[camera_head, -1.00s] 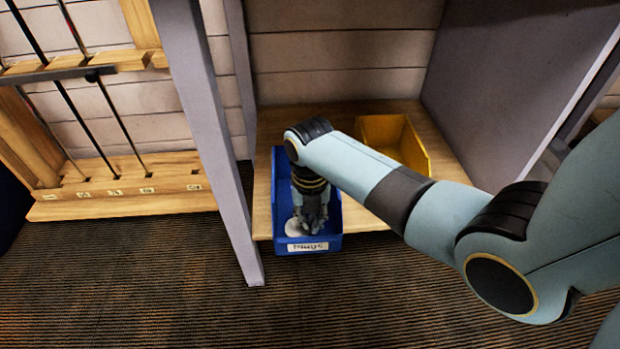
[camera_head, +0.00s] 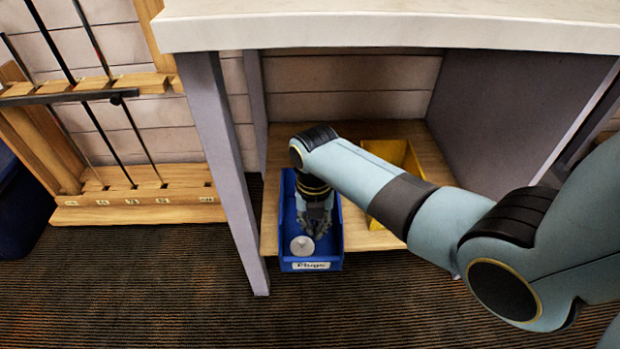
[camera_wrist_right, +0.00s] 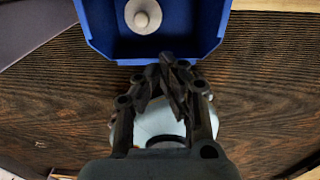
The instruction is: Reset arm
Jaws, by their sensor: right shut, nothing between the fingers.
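My right gripper (camera_head: 317,231) is over the blue bin in the head view, pointing down, with its fingers closed together and empty. In the right wrist view the closed fingers (camera_wrist_right: 170,72) show at the middle, below the blue bin's edge in the picture. My right arm reaches in from the right. My left gripper is not in any view.
The blue bin (camera_head: 311,267), labelled "Plugs", holds a round pale disc (camera_head: 302,245), also in the wrist view (camera_wrist_right: 143,16). A yellow bin (camera_head: 397,153) stands behind my arm on the wooden shelf (camera_head: 270,200). A white countertop (camera_head: 390,30) is above; a wooden club rack (camera_head: 140,205) stands left.

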